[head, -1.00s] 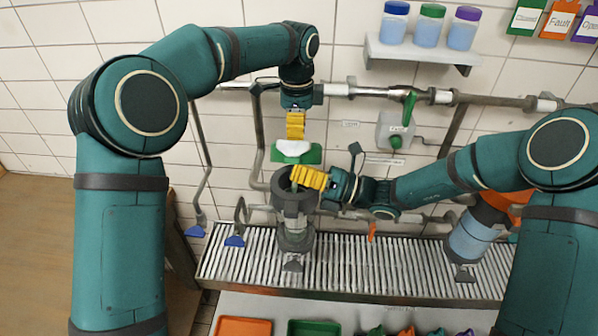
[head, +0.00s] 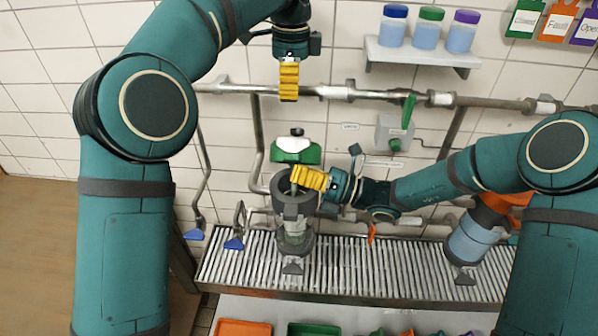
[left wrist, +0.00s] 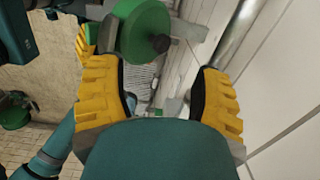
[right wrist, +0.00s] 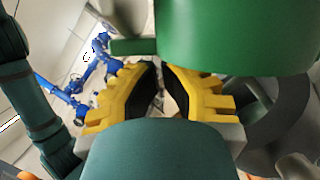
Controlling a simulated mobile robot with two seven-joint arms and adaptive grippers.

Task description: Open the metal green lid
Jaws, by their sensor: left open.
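The green lid (head: 297,152) is tilted up at the back of the grey metal vessel (head: 293,215), whose opening is uncovered. A dark knob and a pale patch show on the lid. In the left wrist view the lid (left wrist: 143,28) lies beyond the fingertips; in the right wrist view it (right wrist: 238,38) looms close at the top. My left gripper (head: 289,97) is open and empty, above the lid and apart from it. My right gripper (head: 298,178) is at the vessel's mouth, below the lid; its fingers are close together with a narrow gap, and any contact is unclear.
A pipe (head: 370,96) runs along the tiled wall behind my left gripper. A shelf (head: 425,54) with jars hangs at upper right, above a grey box with a green lever (head: 408,112). The vessel stands on a slatted metal rack (head: 390,268); coloured trays (head: 243,327) are in front.

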